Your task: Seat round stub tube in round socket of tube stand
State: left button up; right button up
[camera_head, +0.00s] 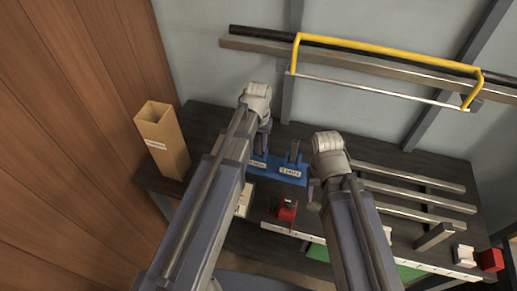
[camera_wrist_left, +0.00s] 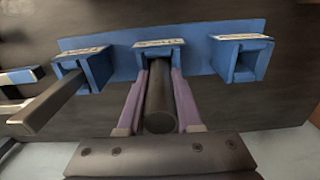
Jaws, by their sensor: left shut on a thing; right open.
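The blue tube stand (camera_head: 291,174) lies on the dark bench, with three labelled sockets in the left wrist view (camera_wrist_left: 200,62). My left gripper (camera_wrist_left: 160,74) is shut on a dark round stub tube (camera_wrist_left: 160,112), which lies between its two fingers. The tube's far end is at the middle socket (camera_wrist_left: 151,46); whether it is inside the socket is hidden by the tube and fingers. A square bar (camera_wrist_left: 50,105) stands in the left socket. The right socket (camera_wrist_left: 243,62) is empty. My right gripper (camera_head: 312,192) is open, to the right of the stand.
A tall open cardboard box (camera_head: 163,143) stands at the bench's left end. A red clamp-like item (camera_head: 287,210) is in front of the stand. Several metal bars (camera_head: 415,180) lie on the right. A yellow-handled frame (camera_head: 385,50) is on the back wall.

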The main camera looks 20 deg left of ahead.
pick_arm(q)
grip_shut()
notch_tip(320, 180, up, 10)
jog(key=p, duration=1)
jog(key=a, duration=1.3)
notch_tip(320, 180, down, 10)
jog(key=b, duration=0.9)
jog(key=shift+w+d+b, duration=0.25)
jog(key=shift+b, duration=0.1)
jog(key=shift+f, duration=0.1)
jog(key=o, duration=0.8)
grip_release()
